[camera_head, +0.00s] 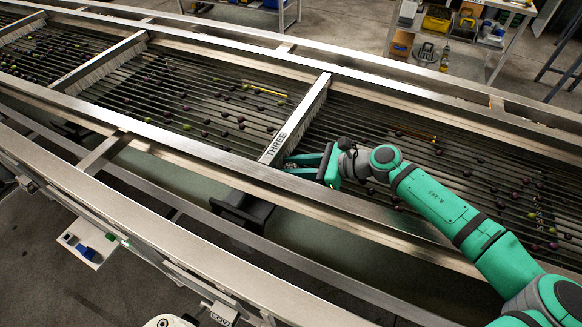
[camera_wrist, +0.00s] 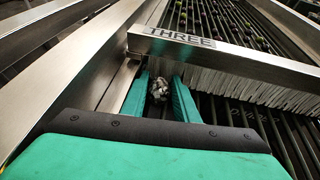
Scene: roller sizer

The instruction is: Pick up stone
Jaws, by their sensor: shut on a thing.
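The stone (camera_wrist: 159,90) is a small grey, rough lump between the two green fingers of my gripper (camera_wrist: 160,88) in the wrist view. My gripper is shut on it. In the head view my gripper (camera_head: 290,165) reaches over the rollers at the divider marked THREE (camera_head: 275,146), close to the near metal rail. The stone cannot be made out in the head view. In the wrist view the stone is just below the bristles under the divider, beside the metal side rail.
Dark and green olives (camera_head: 225,132) lie scattered over the rollers on both sides of the divider. The long near rail (camera_head: 190,150) runs close beside my gripper. A dark chute (camera_head: 242,210) sits below the rail. Shelves with bins (camera_head: 465,25) stand at the back.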

